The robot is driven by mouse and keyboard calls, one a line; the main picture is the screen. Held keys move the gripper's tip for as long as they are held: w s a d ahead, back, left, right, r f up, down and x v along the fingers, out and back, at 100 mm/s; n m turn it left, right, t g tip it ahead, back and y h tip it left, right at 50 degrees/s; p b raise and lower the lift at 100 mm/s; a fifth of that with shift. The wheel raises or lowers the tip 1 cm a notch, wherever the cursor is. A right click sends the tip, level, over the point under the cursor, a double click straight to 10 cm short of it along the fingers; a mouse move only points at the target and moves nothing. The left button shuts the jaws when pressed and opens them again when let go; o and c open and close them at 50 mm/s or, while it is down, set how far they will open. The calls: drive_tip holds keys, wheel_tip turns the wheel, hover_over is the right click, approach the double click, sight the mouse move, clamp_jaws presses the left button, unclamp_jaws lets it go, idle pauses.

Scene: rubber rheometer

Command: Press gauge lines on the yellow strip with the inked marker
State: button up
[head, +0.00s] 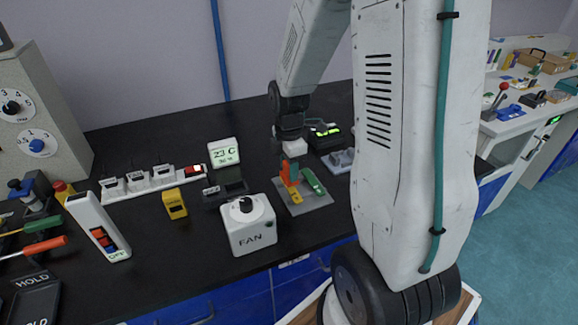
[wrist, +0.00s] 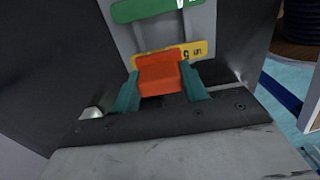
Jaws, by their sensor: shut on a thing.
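My gripper (wrist: 160,84) is shut on an orange block-shaped marker (wrist: 158,70), one teal finger on each side. The marker also shows in the head view (head: 289,173), below my wrist. The yellow strip (wrist: 200,49) lies on a light grey plate (wrist: 197,22), and the marker covers part of it. Some dark marks show on the strip's right part. In the head view the strip (head: 296,196) is at the marker's foot. I cannot tell whether the marker touches it. A green strip (head: 313,182) lies beside it on the plate.
A white FAN box (head: 250,232) stands close left of the plate. Behind it are a 23 C display (head: 224,152) and a yellow block (head: 175,204). A dark device with green lights (head: 324,131) stands behind the plate. The black bench is clear at the back left.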

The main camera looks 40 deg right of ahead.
drive_tip(key=shift+f, duration=0.55)
idle(1.1)
drive_tip(key=shift+r, duration=0.15)
drive_tip(key=shift+r, duration=3.4)
